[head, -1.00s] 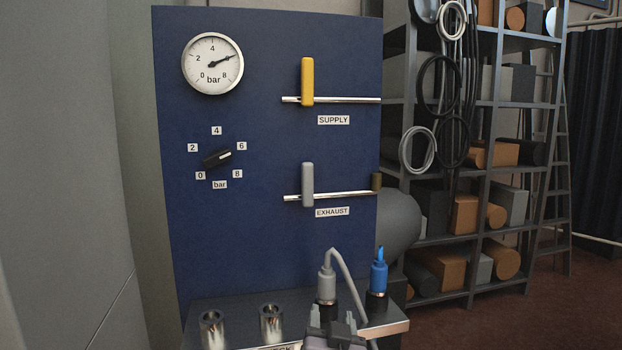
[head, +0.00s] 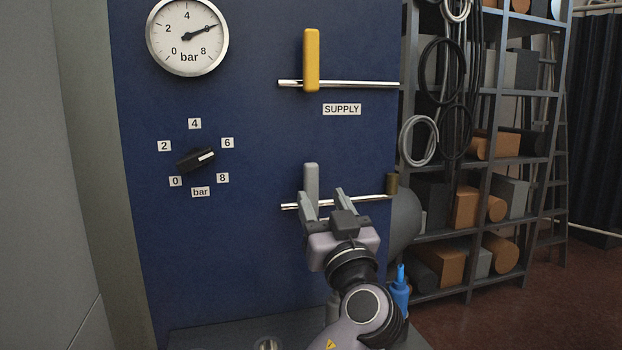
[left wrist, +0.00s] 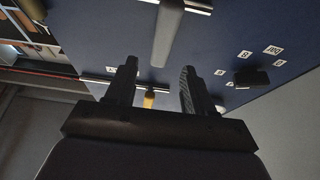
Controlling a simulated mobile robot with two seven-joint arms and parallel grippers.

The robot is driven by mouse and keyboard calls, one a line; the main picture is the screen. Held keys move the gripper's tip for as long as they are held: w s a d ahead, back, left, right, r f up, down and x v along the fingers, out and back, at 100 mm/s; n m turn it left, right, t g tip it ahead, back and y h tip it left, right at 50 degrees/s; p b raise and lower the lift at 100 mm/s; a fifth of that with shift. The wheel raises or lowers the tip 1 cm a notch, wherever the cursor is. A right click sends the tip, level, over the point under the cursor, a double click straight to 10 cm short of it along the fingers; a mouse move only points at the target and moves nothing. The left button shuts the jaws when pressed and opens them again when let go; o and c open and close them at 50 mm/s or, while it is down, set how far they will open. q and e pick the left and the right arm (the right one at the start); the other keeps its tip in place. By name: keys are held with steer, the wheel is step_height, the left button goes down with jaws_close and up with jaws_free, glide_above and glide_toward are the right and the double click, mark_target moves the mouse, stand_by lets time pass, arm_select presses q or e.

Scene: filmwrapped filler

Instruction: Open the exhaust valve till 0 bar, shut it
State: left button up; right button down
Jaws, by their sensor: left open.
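The exhaust valve's grey lever (head: 311,180) stands upright at its pipe (head: 376,199) on the blue panel; its label is hidden behind my gripper. My left gripper (head: 324,197) is open and empty in front of the exhaust pipe, the lever's lower part hidden behind its left finger. In the left wrist view the lever (left wrist: 168,35) lies beyond the open fingertips (left wrist: 158,68), apparently not between them. The pressure gauge (head: 188,37) has its needle pointing right and slightly up, near where 6 bar falls. My right gripper is not in view.
The yellow supply lever (head: 312,60) stands upright above, on its own pipe (head: 363,84). A black selector knob (head: 196,160) is at left on the panel. A blue connector (head: 400,292) stands low, right of my arm. A loaded shelf rack (head: 482,150) is at right.

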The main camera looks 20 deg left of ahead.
mark_target(313, 181)
arm_select(q)
steer(key=p+x, duration=0.1)
steer(key=x, duration=0.4)
steer(key=shift+r+p, duration=0.1)
steer(key=shift+p, duration=0.3)
steer(key=shift+w+a, duration=0.25)
steer(key=shift+w, duration=0.1)
jaws_close()
